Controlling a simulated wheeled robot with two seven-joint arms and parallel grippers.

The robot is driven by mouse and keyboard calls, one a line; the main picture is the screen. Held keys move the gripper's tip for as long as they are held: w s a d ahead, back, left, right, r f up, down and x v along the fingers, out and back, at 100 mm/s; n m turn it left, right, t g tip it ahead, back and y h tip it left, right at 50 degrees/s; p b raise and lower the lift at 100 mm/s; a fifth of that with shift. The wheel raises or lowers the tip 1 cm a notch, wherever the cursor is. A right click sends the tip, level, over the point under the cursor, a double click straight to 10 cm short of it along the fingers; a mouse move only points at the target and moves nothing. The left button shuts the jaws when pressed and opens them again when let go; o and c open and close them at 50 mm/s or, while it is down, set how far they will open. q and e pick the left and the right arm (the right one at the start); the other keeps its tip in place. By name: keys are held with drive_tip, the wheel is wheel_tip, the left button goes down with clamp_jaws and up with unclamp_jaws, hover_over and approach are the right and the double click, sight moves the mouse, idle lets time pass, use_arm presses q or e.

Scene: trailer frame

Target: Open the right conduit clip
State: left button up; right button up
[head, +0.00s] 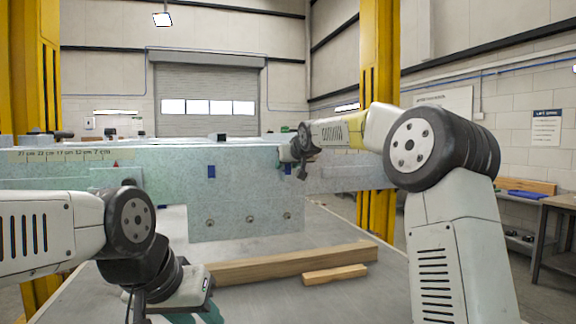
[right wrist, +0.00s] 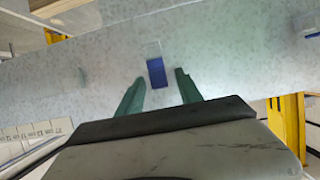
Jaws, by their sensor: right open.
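The right conduit clip is a small blue piece (head: 288,169) on the face of the grey galvanised frame beam (head: 250,165). It is partly hidden by my right gripper in the head view. In the right wrist view the blue clip (right wrist: 157,72) lies between the green fingertips, with a pale patch beside its upper end. My right gripper (right wrist: 160,76) is open around the clip's line; I cannot tell whether either finger touches it. A second blue clip (head: 211,171) sits further left on the beam. My left gripper (head: 205,312) is low, with its green fingers partly cut off.
A plate with several round bolts (head: 249,219) is below the beam. Wooden beams (head: 300,262) lie on the grey surface under it. Yellow posts (head: 376,60) stand behind. A workbench (head: 555,202) is at the far right.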

clamp_jaws()
